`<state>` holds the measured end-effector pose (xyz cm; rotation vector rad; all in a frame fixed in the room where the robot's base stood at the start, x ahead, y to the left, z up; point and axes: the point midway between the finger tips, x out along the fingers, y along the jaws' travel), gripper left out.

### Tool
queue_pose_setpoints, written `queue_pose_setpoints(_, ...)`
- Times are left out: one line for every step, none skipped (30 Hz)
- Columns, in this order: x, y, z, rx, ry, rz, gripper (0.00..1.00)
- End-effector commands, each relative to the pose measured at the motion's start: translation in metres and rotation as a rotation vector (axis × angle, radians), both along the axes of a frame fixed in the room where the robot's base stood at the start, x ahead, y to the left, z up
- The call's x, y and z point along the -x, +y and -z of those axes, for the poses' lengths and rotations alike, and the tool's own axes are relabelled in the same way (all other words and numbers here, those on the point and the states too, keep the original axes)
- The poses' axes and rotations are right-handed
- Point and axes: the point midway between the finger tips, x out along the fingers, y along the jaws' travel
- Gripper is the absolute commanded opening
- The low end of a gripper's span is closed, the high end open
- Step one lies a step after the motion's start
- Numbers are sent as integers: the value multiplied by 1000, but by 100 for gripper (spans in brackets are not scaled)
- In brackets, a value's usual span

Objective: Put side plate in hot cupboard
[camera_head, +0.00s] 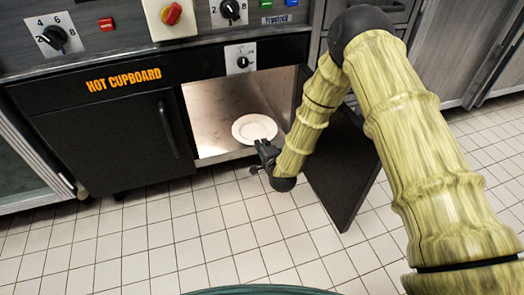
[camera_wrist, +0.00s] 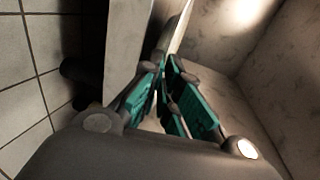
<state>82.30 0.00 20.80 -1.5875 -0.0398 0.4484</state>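The side plate (camera_head: 254,128) is white and round. In the head view it is inside the open hot cupboard (camera_head: 207,108), just behind the front edge of its opening. My gripper (camera_head: 264,152) is at the plate's near rim. In the wrist view the plate (camera_wrist: 182,28) shows nearly edge-on as a thin pale strip running out from the fingertips. My gripper (camera_wrist: 167,75), with teal pads, appears closed on that rim. I cannot tell whether the plate touches the cupboard floor.
The cupboard's right door (camera_head: 340,165) stands open beside my arm. The left door (camera_head: 115,140) is shut, with a dark handle. Control knobs (camera_head: 230,10) line the panel above. The tiled floor (camera_head: 170,245) in front is clear.

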Motion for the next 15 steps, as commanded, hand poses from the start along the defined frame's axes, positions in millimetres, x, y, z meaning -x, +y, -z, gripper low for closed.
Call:
queue_pose_setpoints(0,1,8,0,-2,-1,0)
queue_pose_setpoints(0,1,10,0,-2,-2,0)
queue_pose_setpoints(0,1,11,0,-2,-2,0)
queue_pose_setpoints(0,1,11,0,-2,-2,0)
queue_pose_setpoints(0,1,11,0,-2,-2,0)
queue_pose_setpoints(0,1,10,0,-2,-2,0)
queue_pose_setpoints(0,1,10,0,-2,-2,0)
queue_pose_setpoints(0,1,10,0,-2,-2,0)
queue_pose_setpoints(0,1,10,0,-1,-2,0)
queue_pose_setpoints(0,1,10,0,-1,-2,0)
queue_pose_setpoints(0,1,10,0,-1,-2,0)
queue_pose_setpoints(0,1,11,-1,-1,-2,0)
queue_pose_setpoints(0,2,12,-1,-1,-2,0)
queue_pose_setpoints(0,1,13,-1,-1,-2,0)
queue_pose_setpoints(0,2,13,0,0,-2,12)
